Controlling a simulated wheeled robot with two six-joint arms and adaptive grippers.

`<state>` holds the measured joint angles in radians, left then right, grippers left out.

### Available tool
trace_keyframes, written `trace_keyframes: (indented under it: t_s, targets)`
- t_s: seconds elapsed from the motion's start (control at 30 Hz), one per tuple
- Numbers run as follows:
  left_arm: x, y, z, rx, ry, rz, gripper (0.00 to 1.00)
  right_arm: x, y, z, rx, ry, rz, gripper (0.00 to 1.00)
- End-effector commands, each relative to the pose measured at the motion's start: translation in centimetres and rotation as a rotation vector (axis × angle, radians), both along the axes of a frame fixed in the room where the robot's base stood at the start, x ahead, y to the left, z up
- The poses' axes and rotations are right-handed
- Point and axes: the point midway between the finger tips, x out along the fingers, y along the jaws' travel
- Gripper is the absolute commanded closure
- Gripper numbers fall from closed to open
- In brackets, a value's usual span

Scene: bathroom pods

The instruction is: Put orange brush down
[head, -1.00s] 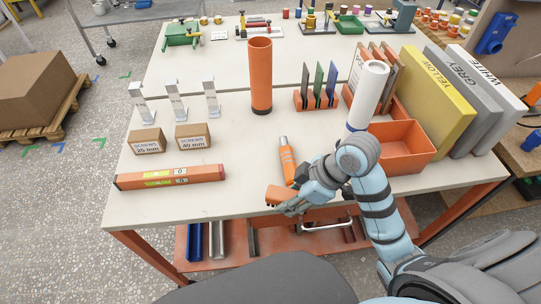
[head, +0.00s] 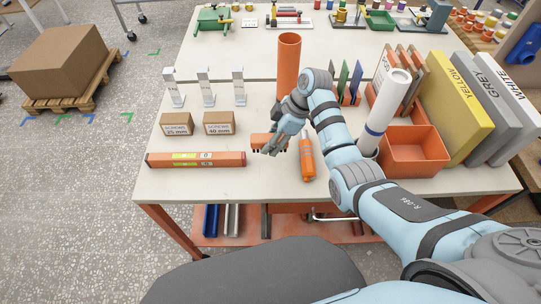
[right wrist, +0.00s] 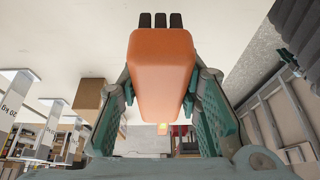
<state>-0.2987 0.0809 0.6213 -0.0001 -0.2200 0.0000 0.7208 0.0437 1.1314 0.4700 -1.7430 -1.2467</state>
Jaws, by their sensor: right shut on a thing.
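The orange brush (head: 261,141) is a small block in the head view, right of the level and the screw boxes. In the right wrist view the brush (right wrist: 160,75) fills the middle, its dark bristles (right wrist: 160,20) at the top edge. My right gripper (head: 276,146) is shut on it, with a teal finger pad (right wrist: 108,120) on one side and another on the other side. The brush is over the white tabletop (head: 215,185); I cannot tell whether it touches. My left gripper is not in view.
An orange and grey tool (head: 307,160) lies just right of the gripper. The orange level (head: 196,160) and cardboard screw boxes (head: 219,123) are to the left. An orange tube (head: 288,62) stands behind. An orange bin (head: 414,155) is at right. The front left tabletop is clear.

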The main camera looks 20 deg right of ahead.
Motion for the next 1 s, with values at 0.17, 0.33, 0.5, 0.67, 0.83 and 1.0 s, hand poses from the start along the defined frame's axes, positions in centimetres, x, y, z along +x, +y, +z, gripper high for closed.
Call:
trace_keyframes:
  t_s: [0.17,0.33,0.5,0.67,0.83,1.0]
  targets:
    - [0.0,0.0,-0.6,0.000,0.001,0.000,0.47,-0.1,0.0,-2.9,0.001,0.003,-0.001,1.00]
    - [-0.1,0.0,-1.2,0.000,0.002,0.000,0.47,0.0,0.0,-5.7,0.001,0.001,0.000,1.00]
    - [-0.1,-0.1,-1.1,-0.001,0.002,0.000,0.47,0.0,0.0,-5.6,0.001,-0.001,0.000,1.00]
    - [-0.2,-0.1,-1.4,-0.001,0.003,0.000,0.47,0.0,0.0,-6.0,0.001,0.000,-0.001,1.00]
    - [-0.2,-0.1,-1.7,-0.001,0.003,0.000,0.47,-0.1,0.0,-6.6,0.000,0.001,0.000,1.00]
    - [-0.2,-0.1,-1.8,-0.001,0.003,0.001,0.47,-0.2,0.0,-7.1,0.000,0.007,0.000,0.60]
